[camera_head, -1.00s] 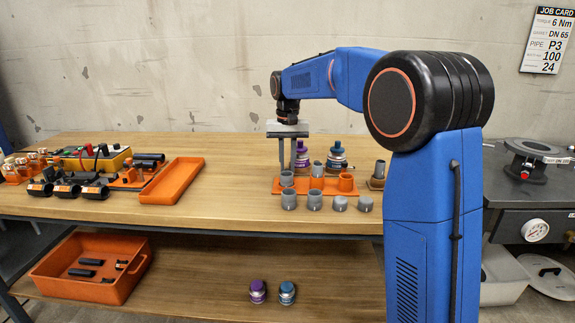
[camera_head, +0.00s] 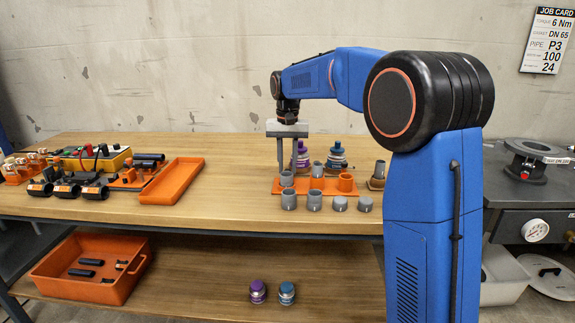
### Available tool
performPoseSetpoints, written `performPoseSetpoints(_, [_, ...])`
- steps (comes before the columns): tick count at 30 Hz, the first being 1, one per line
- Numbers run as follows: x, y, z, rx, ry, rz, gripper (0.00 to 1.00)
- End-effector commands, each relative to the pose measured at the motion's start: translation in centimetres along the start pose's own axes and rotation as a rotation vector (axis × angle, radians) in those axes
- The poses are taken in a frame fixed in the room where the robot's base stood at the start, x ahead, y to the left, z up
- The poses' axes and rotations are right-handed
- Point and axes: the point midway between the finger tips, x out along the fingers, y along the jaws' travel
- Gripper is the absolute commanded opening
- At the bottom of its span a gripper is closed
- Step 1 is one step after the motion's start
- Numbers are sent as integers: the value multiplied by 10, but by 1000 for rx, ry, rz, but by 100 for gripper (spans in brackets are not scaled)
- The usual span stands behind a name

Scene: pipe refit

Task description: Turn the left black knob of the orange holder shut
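The orange holder (camera_head: 127,184) is on the left part of the bench, with black pipe pieces lying in and around it. Its black knobs are too small to tell apart, and I cannot tell how far any is turned. My gripper (camera_head: 287,167) points down over the orange tray of grey cups, right of the middle of the bench. Its two fingers are apart with nothing visible held between them. It is well to the right of the holder.
A yellow box (camera_head: 92,158) with coloured knobs stands behind the holder. An empty orange tray (camera_head: 172,181) lies right of it. Black pipe fittings (camera_head: 95,190) lie in front. Purple and blue bottles (camera_head: 337,156) stand behind the cup tray (camera_head: 330,187). Bare wood (camera_head: 235,185) separates the trays.

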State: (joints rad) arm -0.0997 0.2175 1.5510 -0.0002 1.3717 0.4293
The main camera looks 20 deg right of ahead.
Motion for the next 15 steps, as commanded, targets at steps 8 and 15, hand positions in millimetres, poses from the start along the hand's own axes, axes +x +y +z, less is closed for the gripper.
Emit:
performPoseSetpoints(8, [-12,0,0,0,0,0,25])
performPoseSetpoints(15, [-55,0,-1,0,3,-1,25])
